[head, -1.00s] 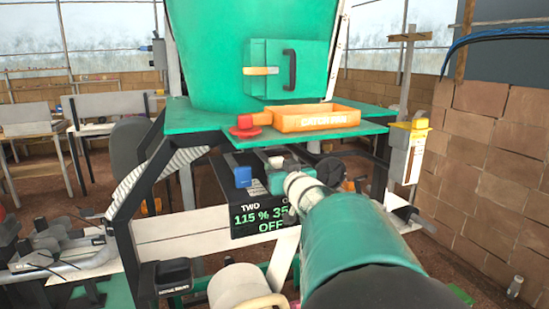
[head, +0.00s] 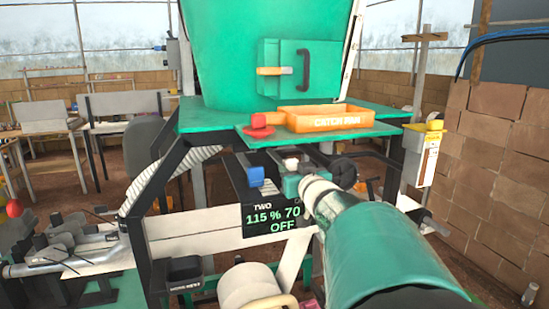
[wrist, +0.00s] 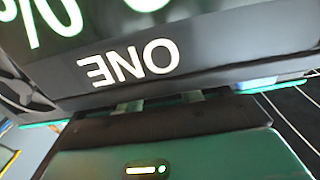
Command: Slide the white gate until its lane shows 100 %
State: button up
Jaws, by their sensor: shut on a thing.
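The white gate (head: 291,161) shows as a small pale block under the green shelf, right of the blue gate (head: 255,176). My gripper (head: 289,177) is shut on the white gate; its fingertips are mostly hidden in the head view. The black display (head: 266,219) below reads TWO 115 % and OFF. To the right it reads 70, with the rest of that reading hidden by my arm. In the wrist view, the display panel (wrist: 200,40) appears upside down with the label ONE, beyond the green body of my gripper.
An orange tray (head: 329,118) and a red knob (head: 259,123) sit on the green shelf (head: 210,118) just above. A dark round knob (head: 343,172) is close to the right of my gripper. A yellow-topped post box (head: 424,150) stands farther right.

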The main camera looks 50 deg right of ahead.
jog(key=shift+s+a, duration=0.35)
jog(key=shift+s, duration=0.25)
dwell(0.9)
jog(key=o, duration=0.9)
jog(key=shift+v, duration=2)
jog(key=v, duration=1.3)
jog(key=shift+s+a, duration=0.2)
jog(key=shift+s, duration=0.15)
